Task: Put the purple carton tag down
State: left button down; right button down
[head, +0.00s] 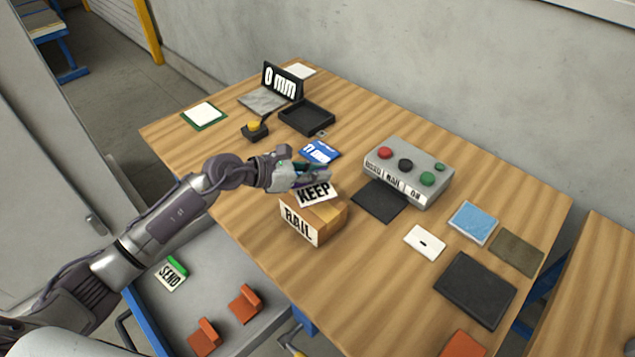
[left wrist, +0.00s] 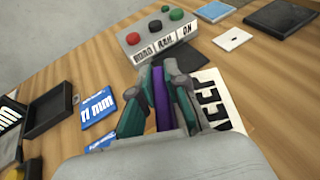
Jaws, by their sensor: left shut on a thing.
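The purple carton tag shows as a purple strip (left wrist: 161,98) between the fingers in the left wrist view. A white card reading KEEP (head: 314,194), which looks like its face, shows just below the gripper in the head view. My left gripper (head: 318,174) is shut on the purple strip. It is over the back of a brown carton (head: 327,214) labelled RAIL. The KEEP card overlaps the carton's top; I cannot tell whether it touches it. The fingers hide part of the tag. My right gripper is not in view.
A grey button box (head: 408,172) stands right of the gripper, with a dark pad (head: 379,200) before it. A blue card (head: 320,151) lies behind. A white card (head: 425,242) lies to the right. A green SEND tag (head: 171,273) is on the grey cart at lower left.

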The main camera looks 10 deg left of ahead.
aim_at(317, 184)
pick_arm(q)
jog(key=shift+w+a+f, duration=0.2)
jog(key=shift+w+f, duration=0.2)
jog(key=shift+w, duration=0.2)
notch_tip(317, 184, down, 4)
jog(key=shift+r, duration=0.1)
jog(key=shift+f, duration=0.25)
jog(key=c, duration=1.2)
grip_release()
jog(key=shift+r, duration=0.1)
